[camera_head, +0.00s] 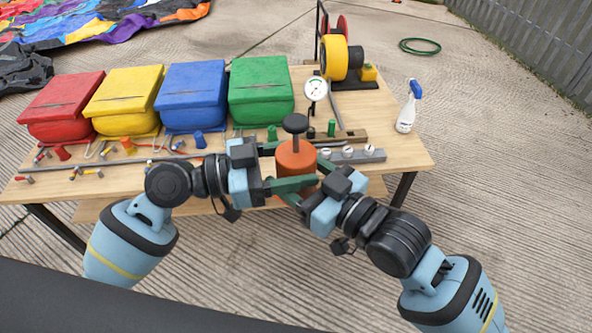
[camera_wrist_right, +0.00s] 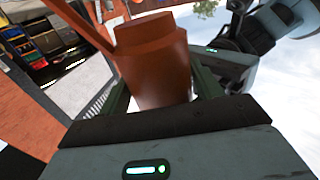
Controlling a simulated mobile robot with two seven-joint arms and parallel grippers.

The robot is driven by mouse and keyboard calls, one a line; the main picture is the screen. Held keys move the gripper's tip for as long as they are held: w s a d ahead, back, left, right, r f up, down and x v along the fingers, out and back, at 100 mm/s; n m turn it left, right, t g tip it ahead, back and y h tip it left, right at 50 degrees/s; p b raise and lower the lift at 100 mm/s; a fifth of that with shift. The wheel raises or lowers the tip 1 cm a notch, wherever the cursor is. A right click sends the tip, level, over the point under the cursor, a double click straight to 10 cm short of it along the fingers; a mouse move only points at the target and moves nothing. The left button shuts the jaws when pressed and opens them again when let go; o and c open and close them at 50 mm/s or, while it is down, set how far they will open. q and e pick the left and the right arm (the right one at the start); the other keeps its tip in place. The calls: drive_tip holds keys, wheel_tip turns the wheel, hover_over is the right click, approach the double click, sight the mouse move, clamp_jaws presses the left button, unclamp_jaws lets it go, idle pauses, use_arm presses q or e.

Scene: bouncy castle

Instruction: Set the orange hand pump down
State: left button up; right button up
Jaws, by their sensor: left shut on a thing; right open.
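The orange hand pump (camera_head: 296,160) with its black knob handle stands upright at the front edge of the wooden table in the head view. I cannot tell whether its base touches the tabletop. My left gripper (camera_head: 284,167) is shut on the pump's body from the left. My right gripper (camera_head: 307,182) is open, its green fingers on either side of the pump from the right. In the right wrist view the pump's body (camera_wrist_right: 152,65) fills the space between the fingers. The pump's lower part is hidden behind the fingers.
Red (camera_head: 62,104), yellow (camera_head: 125,97), blue (camera_head: 192,94) and green (camera_head: 262,90) bins line the table (camera_head: 405,158). A spray bottle (camera_head: 407,108) stands at the right, with some bare wood nearby.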

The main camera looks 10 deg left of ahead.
use_arm(q)
drive_tip(key=shift+r, duration=0.1)
use_arm(e)
drive_tip(key=shift+a, duration=0.1)
drive_tip(key=shift+c, duration=0.3)
drive_tip(key=c, duration=0.7)
use_arm(q)
drive_tip(key=o, duration=1.3)
use_arm(e)
drive_tip(key=shift+r, duration=0.15)
drive_tip(key=shift+c, duration=1)
use_arm(q)
drive_tip(key=shift+o, duration=0.3)
drive_tip(key=shift+s+d, duration=0.1)
drive_tip(key=shift+s, duration=0.05)
use_arm(e)
drive_tip(key=shift+w, duration=0.1)
use_arm(q)
drive_tip(key=v, duration=1.2)
